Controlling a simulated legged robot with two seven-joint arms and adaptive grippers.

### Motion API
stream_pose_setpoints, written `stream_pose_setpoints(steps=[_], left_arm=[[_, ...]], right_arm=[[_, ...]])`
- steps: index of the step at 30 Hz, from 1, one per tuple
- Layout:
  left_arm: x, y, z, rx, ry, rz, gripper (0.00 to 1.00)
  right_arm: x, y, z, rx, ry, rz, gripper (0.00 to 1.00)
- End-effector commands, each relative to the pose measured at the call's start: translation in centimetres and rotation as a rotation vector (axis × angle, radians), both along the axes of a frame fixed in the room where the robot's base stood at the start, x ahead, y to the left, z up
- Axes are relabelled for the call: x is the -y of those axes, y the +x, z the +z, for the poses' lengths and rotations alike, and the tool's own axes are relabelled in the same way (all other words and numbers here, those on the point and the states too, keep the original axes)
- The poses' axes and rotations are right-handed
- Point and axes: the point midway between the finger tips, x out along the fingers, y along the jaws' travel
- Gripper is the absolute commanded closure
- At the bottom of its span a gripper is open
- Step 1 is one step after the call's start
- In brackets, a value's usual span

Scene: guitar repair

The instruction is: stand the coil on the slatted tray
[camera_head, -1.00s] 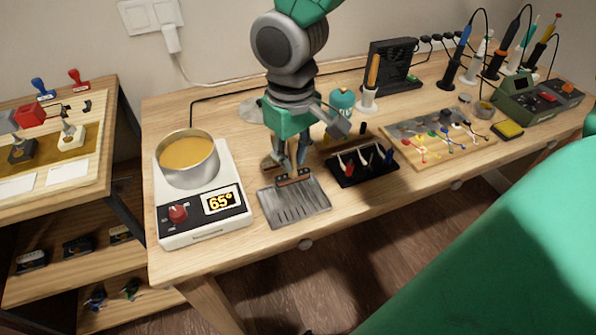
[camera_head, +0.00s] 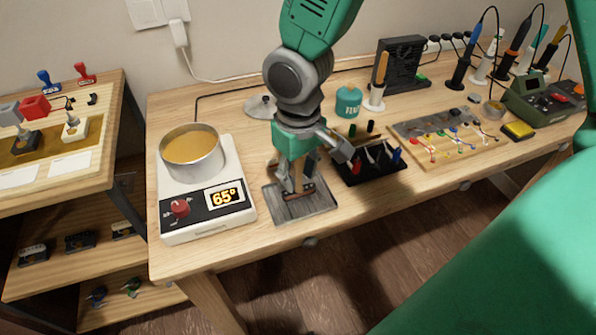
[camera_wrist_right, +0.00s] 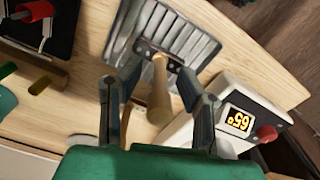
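The coil (camera_wrist_right: 158,58) is a dark bar with pale dots and a tan rod-like handle (camera_wrist_right: 160,92) pointing towards the right wrist camera. The bar appears to rest on the slatted tray (camera_wrist_right: 191,46), by its edge nearest the gripper. The metal tray lies on the bench in the head view (camera_head: 307,211). My right gripper (camera_head: 299,188) is over the tray. In the right wrist view its fingers (camera_wrist_right: 157,80) are spread on either side of the handle, with gaps visible. In the head view the fingers partly hide the coil. My left gripper is not in view.
A hot plate (camera_head: 237,226) reading 65° with a wax pot (camera_head: 197,166) stands left of the tray. A black holder with coloured clips (camera_head: 366,173) is close on the right. A teal jar (camera_head: 348,102) stands behind it. The bench edge is just in front.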

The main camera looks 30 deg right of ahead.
Motion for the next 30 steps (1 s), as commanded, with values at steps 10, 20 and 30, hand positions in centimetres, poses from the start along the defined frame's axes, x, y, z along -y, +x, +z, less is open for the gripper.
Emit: stream_pose_setpoints(steps=[10,20,30], left_arm=[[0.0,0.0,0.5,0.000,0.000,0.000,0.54],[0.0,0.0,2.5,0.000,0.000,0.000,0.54],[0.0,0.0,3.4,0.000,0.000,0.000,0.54]], right_arm=[[0.0,0.1,1.5,0.002,0.000,-0.001,0.68],[0.0,0.1,8.5,0.005,0.001,-0.002,0.68],[0.0,0.1,12.2,0.001,0.001,-0.001,0.68]])
